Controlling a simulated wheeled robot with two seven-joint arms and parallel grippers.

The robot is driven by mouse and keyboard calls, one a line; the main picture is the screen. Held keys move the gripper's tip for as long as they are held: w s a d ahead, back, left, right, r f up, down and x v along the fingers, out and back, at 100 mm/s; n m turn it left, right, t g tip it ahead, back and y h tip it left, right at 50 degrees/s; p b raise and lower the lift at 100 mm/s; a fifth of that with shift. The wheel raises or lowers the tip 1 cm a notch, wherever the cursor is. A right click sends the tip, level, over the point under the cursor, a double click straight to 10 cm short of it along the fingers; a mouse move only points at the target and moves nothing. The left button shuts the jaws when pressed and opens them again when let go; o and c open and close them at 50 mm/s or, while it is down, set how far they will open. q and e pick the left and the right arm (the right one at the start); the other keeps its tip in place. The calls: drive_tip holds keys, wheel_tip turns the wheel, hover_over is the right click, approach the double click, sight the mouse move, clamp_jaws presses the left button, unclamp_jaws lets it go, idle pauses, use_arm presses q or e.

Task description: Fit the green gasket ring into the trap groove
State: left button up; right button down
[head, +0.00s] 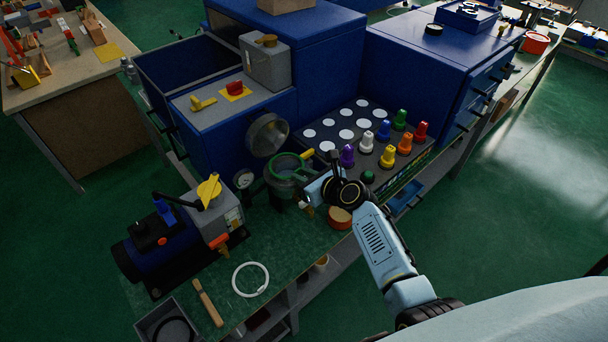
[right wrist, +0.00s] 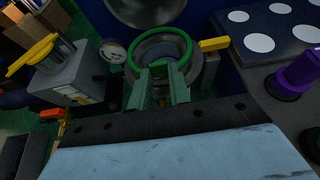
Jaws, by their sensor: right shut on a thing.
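The green gasket ring (head: 271,166) is at the mouth of the grey round trap (head: 283,190). In the right wrist view the ring (right wrist: 160,30) appears over the trap's opening (right wrist: 197,73), near its rim. I cannot tell whether it touches the groove or hovers just above. My right gripper (head: 308,196) is at the near side of the trap, its fingers (right wrist: 164,88) shut on the ring's near edge. The fingers hide that part of the ring and rim. The trap's round metal lid (head: 267,135) stands open behind. My left gripper is out of view.
A pressure gauge (head: 243,179) is left of the trap, and a yellow handle (right wrist: 214,44) on its right. Coloured knobs (head: 387,156) stand on a panel to the right. A white ring (head: 250,280), a wooden-handled tool (head: 208,303) and a pump (head: 160,245) occupy the front left bench.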

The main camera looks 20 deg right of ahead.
drive_tip(key=shift+f+b, duration=0.65)
drive_tip(key=shift+f, duration=0.2)
idle(0.3)
drive_tip(key=shift+r+p, duration=0.45)
drive_tip(key=shift+p, duration=0.2)
drive_tip(key=shift+p, duration=0.55)
idle(1.2)
drive_tip(key=shift+f+b, duration=0.3)
drive_tip(key=shift+f, duration=0.15)
idle(0.3)
drive_tip(key=shift+r, duration=0.1)
drive_tip(key=shift+r+p, duration=0.35)
drive_tip(key=shift+p, duration=0.25)
